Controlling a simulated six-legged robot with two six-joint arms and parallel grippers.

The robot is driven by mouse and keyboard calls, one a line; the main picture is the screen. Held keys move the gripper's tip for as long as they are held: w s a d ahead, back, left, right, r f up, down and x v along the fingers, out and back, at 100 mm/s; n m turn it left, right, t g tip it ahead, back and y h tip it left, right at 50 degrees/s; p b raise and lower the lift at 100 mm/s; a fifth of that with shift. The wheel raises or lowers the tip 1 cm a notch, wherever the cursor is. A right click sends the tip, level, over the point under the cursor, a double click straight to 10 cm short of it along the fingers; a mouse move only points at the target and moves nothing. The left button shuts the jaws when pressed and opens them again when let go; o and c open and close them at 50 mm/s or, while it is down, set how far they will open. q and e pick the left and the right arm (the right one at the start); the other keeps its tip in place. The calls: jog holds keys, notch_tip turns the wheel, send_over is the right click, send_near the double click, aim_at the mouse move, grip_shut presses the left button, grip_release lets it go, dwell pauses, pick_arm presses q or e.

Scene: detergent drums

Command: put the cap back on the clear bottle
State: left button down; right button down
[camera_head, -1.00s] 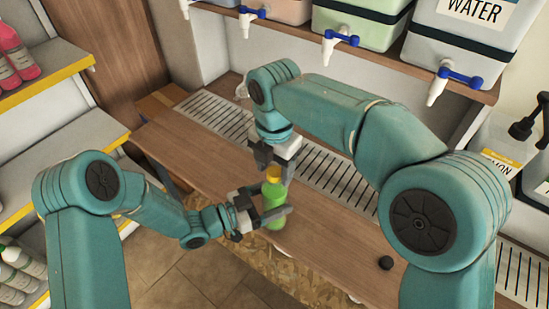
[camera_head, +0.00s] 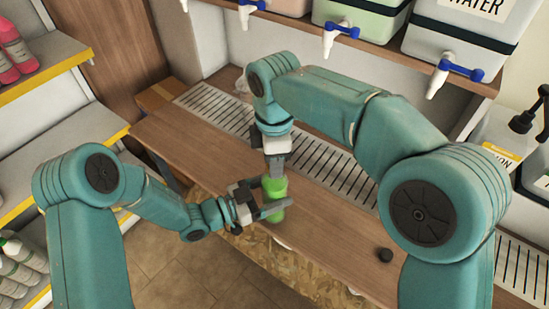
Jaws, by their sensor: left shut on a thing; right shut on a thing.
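The clear bottle (camera_head: 276,188), filled with green liquid, stands upright on the wooden counter near its front edge. My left gripper (camera_head: 271,200) is shut around its body from the left, one finger crossing its front. My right gripper (camera_head: 276,169) points straight down over the bottle's top, its fingers shut. The yellow-orange cap seen there earlier is now hidden behind the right gripper's fingers. I cannot tell whether the cap is seated on the neck.
A small black cap (camera_head: 385,255) lies on the wooden counter (camera_head: 335,235) to the right. A slotted drain grate (camera_head: 318,160) runs behind the bottle. Drums with blue-handled taps (camera_head: 341,31) overhang the back. Shelves with bottles (camera_head: 17,48) stand at left.

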jog(key=m, duration=1)
jog(key=shift+m, duration=0.3)
jog(key=m, duration=0.8)
jog(key=c, duration=0.7)
grip_release()
notch_tip(320, 180, up, 12)
jog(key=shift+f, duration=0.1)
